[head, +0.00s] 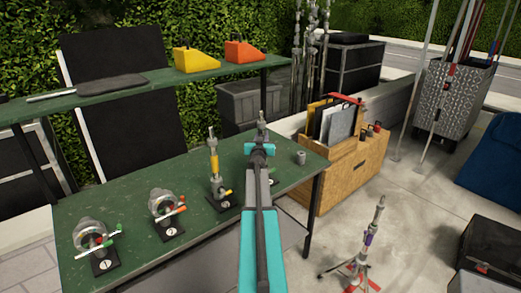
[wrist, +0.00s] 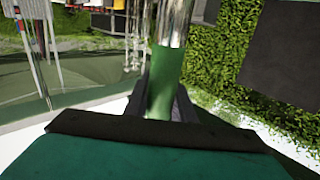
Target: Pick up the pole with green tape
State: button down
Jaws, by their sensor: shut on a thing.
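A chrome pole with a band of green tape (wrist: 166,75) stands upright in the middle of the wrist view. My gripper (wrist: 166,108) is shut on it at the green band, with a dark finger on each side. The pole's top runs out of the picture and its lower end is hidden behind my wrist. In the head view my gripper (head: 262,127) is above the back of the green table (head: 140,218). The pole cannot be made out clearly there, as my arm covers that spot.
A pole piece with yellow tape (head: 214,160) stands on a black base on the table. Two clamp mounts (head: 95,240) (head: 168,208) are to its left. A small grey cylinder (head: 301,157) is right of my arm. A wooden crate (head: 350,175) and a light stand (head: 365,245) are farther right.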

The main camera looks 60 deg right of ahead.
aim_at(262, 111)
jog(key=shift+r, duration=0.1)
notch_tip(262, 111, up, 12)
jog(key=p, duration=0.7)
jog(key=shift+r, duration=0.1)
jog(key=shift+r+p, duration=0.6)
jog(key=shift+r, duration=2.2)
jog(key=shift+w, duration=0.1)
